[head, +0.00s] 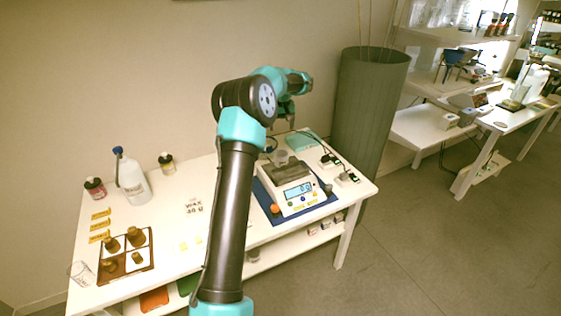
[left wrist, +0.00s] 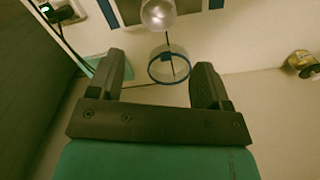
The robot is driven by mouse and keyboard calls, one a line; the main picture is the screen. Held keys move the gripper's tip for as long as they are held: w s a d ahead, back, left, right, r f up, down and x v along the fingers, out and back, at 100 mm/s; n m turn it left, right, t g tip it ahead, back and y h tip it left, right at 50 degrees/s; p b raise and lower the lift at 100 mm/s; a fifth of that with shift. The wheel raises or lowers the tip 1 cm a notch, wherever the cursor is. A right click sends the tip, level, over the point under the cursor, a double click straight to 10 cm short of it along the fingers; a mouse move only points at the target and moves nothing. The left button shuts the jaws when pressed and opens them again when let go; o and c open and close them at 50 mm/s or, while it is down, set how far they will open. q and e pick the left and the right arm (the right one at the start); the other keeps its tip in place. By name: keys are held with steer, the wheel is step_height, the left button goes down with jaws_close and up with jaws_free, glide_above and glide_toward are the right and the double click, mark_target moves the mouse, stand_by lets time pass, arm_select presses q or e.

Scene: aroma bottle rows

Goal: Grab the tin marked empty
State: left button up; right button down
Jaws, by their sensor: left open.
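I cannot read a mark "empty" on anything, so I cannot tell which thing is the tin. A small greyish cup (head: 282,157) stands on the digital scale (head: 298,196); a shiny round silver thing at the top of the left wrist view (left wrist: 158,13) may be the same cup. My left gripper (head: 287,108) is above the back of the table, behind the scale. In the left wrist view its two fingers (left wrist: 160,82) are wide apart with nothing between them. A round clear rimmed thing (left wrist: 168,65) shows beyond the fingertips. My right gripper is not in view.
A white bottle (head: 132,182), jars (head: 167,162) and a dark divided tray (head: 126,270) stand at the left. A tall grey-green bin (head: 367,110) stands behind the table's right end.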

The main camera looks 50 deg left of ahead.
mark_target(281, 159)
arm_select(q)
step_height(281, 159, down, 12)
steer(key=shift+f, duration=0.1)
stand_by(0.4)
steer(key=shift+f, duration=0.1)
step_height(281, 159, down, 5)
stand_by(0.5)
steer(key=c, duration=0.7)
steer(key=shift+r, duration=0.2)
step_height(281, 159, up, 3)
steer(key=shift+r, duration=0.15)
steer(key=s+d, duration=0.3)
steer(key=d, duration=0.1)
steer(key=s+d+r, duration=0.1)
steer(key=s+d, duration=0.6)
steer(key=d, duration=0.1)
steer(key=shift+s+r, duration=0.2)
